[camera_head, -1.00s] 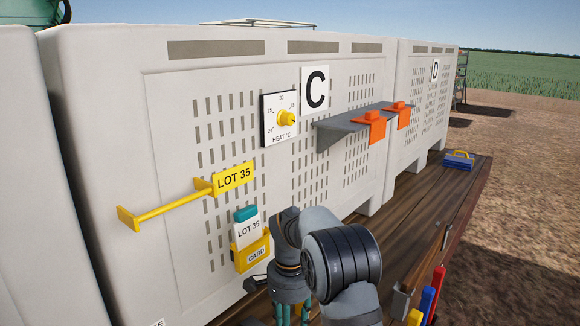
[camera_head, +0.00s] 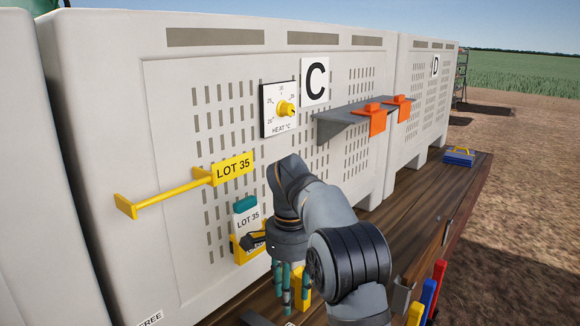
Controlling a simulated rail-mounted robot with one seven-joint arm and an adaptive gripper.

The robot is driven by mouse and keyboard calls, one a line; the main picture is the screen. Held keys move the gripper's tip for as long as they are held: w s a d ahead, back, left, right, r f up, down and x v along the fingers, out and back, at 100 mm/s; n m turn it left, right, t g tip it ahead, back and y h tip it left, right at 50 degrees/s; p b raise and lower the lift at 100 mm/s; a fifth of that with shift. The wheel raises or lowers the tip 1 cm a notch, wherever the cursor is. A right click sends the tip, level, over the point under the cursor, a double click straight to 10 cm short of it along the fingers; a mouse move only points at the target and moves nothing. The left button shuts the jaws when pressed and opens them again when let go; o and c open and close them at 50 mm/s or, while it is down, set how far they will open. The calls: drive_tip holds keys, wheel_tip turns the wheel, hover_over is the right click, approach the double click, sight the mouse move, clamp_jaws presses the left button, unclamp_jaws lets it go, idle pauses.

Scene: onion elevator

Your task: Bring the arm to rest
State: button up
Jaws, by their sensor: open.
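My gripper (camera_head: 291,288) points down beside the front of the crate marked C (camera_head: 120,110), low in the middle of the head view. Its teal fingers look apart. A small yellow piece (camera_head: 300,277) shows among them; I cannot tell whether it is part of the gripper or behind it. My dark wrist partly covers the yellow card holder (camera_head: 240,252) on the crate wall. The white LOT 35 card (camera_head: 247,218) with a teal top stands in that holder.
A yellow bar with a LOT 35 sign (camera_head: 233,169) juts from the crate wall. A heat dial (camera_head: 285,108) and a grey shelf (camera_head: 345,121) with orange clips (camera_head: 377,117) are above. A blue box (camera_head: 459,157) stands on the wooden deck (camera_head: 425,190); coloured handles (camera_head: 428,298) line its edge.

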sight(290, 325)
wheel_tip(290, 325, down, 10)
drive_tip(key=shift+f, duration=0.1)
drive_tip(key=shift+r+p, duration=0.2)
drive_tip(key=shift+p, duration=0.45)
wheel_tip(290, 325, up, 7)
drive_tip(key=p, duration=0.5)
drive_tip(key=shift+f+p, duration=0.1)
drive_tip(key=shift+p, duration=0.25)
wheel_tip(290, 325, down, 2)
drive_tip(key=b, duration=0.3)
drive_tip(key=shift+b, duration=0.35)
drive_tip(key=shift+w+n+b, duration=0.2)
drive_tip(key=shift+n+b, duration=0.1)
drive_tip(key=shift+b, duration=0.8)
wheel_tip(290, 325, up, 3)
drive_tip(key=p, duration=0.2)
drive_tip(key=shift+p, duration=0.35)
drive_tip(key=shift+s+r, duration=0.2)
drive_tip(key=shift+r, duration=0.15)
drive_tip(key=shift+w, duration=0.1)
drive_tip(key=shift+f, duration=0.1)
